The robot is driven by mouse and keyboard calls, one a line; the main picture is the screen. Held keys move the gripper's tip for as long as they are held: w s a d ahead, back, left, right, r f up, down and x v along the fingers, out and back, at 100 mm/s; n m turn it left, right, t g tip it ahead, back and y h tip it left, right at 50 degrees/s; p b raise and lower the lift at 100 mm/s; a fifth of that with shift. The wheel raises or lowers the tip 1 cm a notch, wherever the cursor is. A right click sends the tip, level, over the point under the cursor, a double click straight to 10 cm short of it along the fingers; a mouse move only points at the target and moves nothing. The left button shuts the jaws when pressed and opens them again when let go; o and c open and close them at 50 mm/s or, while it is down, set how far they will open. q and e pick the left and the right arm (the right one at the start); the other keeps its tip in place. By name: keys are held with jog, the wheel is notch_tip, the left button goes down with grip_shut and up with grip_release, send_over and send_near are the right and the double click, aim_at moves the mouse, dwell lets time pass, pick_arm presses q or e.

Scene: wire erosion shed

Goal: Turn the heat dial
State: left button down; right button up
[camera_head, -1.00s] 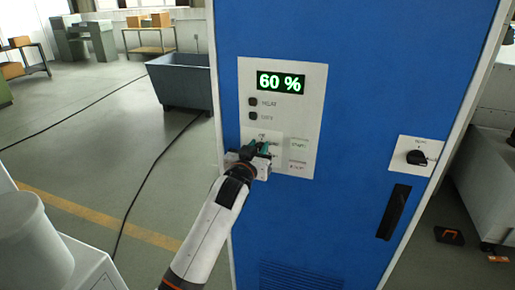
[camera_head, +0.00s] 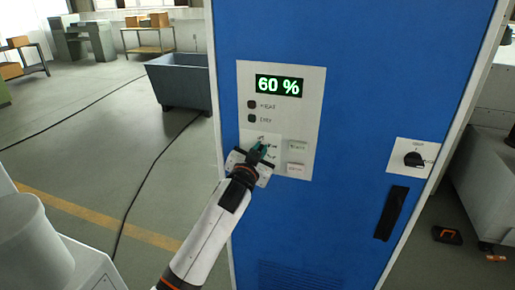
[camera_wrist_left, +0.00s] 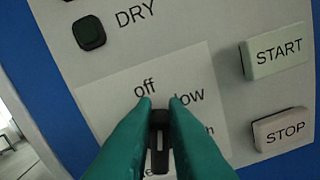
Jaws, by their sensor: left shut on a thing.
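The heat dial (camera_wrist_left: 159,140) is a dark knob on a white label plate on the blue cabinet's control panel. The words "off" and "low" show above it in the left wrist view; more words lower down are partly covered by my fingers. My left gripper (camera_head: 258,150) is at the dial in the head view and largely hides it there. Its teal fingers (camera_wrist_left: 160,112) are shut on the dial, one on each side, in the left wrist view. Which word the dial points to I cannot tell. My right gripper is not in view.
The display (camera_head: 279,86) reads 60 %. The START button (camera_wrist_left: 275,51) and STOP button (camera_wrist_left: 282,129) sit close to the right of the dial. A rotary switch (camera_head: 414,159) and a black handle (camera_head: 392,213) are farther right on the cabinet (camera_head: 350,100).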

pick_arm(q)
jog(key=shift+s+d+f+m+p, duration=0.1)
jog(key=shift+d+f+m+p, duration=0.15)
jog(key=shift+m, duration=1)
jog(key=shift+d+f+m+p, duration=0.15)
jog(key=shift+f+m, duration=0.2)
jog(key=shift+m, duration=0.95)
jog(key=shift+s+d+f+m+p, duration=0.1)
jog(key=shift+f+m+p, duration=0.15)
jog(key=shift+m, duration=1)
jog(key=shift+f, duration=0.1)
jog(key=c, duration=1.5)
grip_release()
jog(key=shift+w+a, duration=0.1)
jog(key=shift+a, duration=0.05)
jog(key=shift+o, duration=0.2)
jog(key=shift+r, duration=0.2)
jog(key=shift+r, duration=0.1)
jog(key=b+v, duration=0.3)
jog(key=v, duration=0.9)
